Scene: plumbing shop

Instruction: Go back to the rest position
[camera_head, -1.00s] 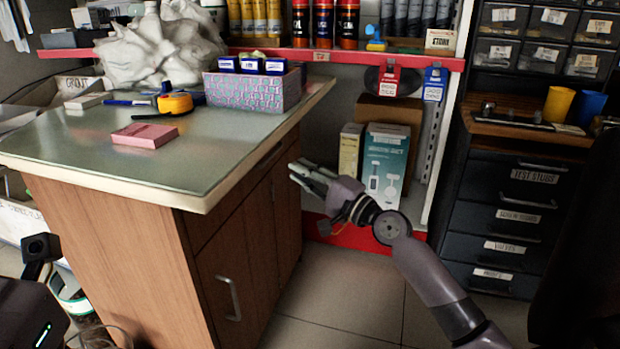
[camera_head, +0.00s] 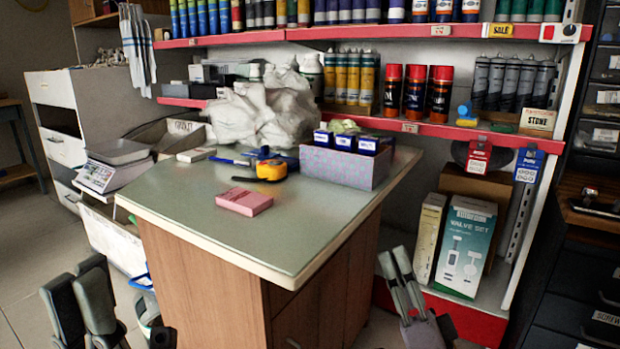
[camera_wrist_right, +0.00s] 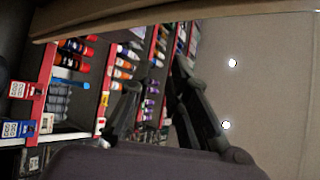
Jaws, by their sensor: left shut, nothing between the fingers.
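My left gripper (camera_head: 82,278) is at the lower left of the head view, left of the counter, shut and empty, its fingers pointing up. My right gripper (camera_head: 392,252) is low at the counter's right side, in front of the lower shelf. Its fingers point up and hold nothing. In the right wrist view its two fingers (camera_wrist_right: 156,75) stand apart with a gap between them. Neither gripper touches anything that I can see. Most of both arms is out of the head view.
The counter (camera_head: 200,218) fills the middle, with a pink block (camera_head: 244,201), yellow tape measure (camera_head: 271,170) and purple box (camera_head: 345,168) on top. Shelves (camera_head: 430,128) stand behind. A valve set box (camera_head: 466,246) is near my right gripper. Floor (camera_head: 25,255) shows at the left.

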